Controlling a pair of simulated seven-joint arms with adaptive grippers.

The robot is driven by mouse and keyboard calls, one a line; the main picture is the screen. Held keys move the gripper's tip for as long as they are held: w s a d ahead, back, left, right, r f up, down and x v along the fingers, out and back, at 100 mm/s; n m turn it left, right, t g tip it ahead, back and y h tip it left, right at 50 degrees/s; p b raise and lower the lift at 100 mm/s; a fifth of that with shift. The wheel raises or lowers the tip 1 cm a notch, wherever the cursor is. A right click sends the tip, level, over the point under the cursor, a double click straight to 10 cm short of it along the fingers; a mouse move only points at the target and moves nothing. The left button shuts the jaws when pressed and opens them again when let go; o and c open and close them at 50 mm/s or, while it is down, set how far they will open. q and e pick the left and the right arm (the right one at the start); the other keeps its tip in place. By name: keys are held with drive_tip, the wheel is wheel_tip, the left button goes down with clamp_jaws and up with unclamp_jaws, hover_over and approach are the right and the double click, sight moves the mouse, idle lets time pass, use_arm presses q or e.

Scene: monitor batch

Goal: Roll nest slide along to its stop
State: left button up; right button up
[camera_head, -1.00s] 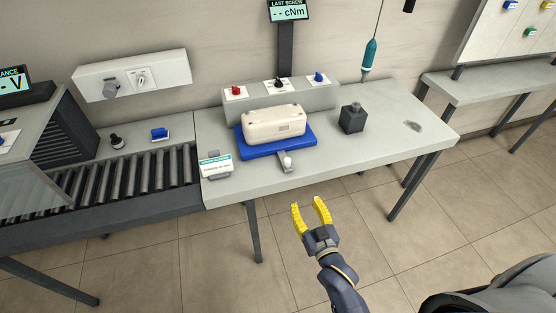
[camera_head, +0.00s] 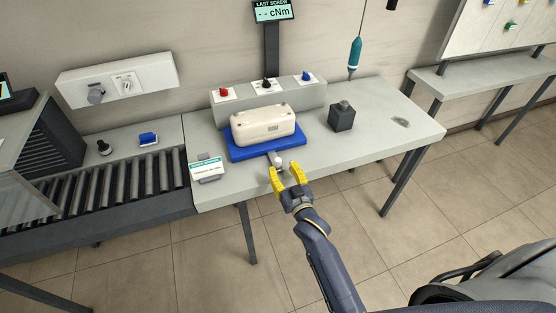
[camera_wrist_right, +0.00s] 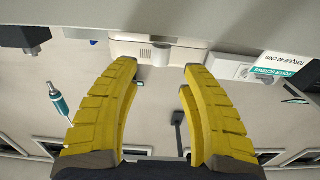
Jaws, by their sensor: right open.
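The blue nest (camera_head: 240,154) sits on the grey bench with a cream housing (camera_head: 264,124) lying in it. A short grey bar with a pale round knob (camera_head: 279,160) sticks out from the nest's front toward the bench edge. My right gripper (camera_head: 285,171) has yellow fingers, open and empty, just in front of the knob. In the right wrist view the cream housing (camera_wrist_right: 128,50) shows beyond the open fingertips (camera_wrist_right: 160,66). Whether the fingers touch the knob cannot be told. My left gripper is not in view.
A white label card (camera_head: 206,169) stands left of the nest. A dark block (camera_head: 342,116) stands to its right. A switch box (camera_head: 267,98) is behind it, and a teal screwdriver (camera_head: 355,55) hangs above the bench. A roller conveyor (camera_head: 110,189) joins at left.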

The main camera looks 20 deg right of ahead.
sight(279, 162)
drive_tip(key=shift+w+a, duration=0.15)
drive_tip(key=shift+w, duration=2.45)
drive_tip(key=shift+c, duration=0.2)
clamp_jaws()
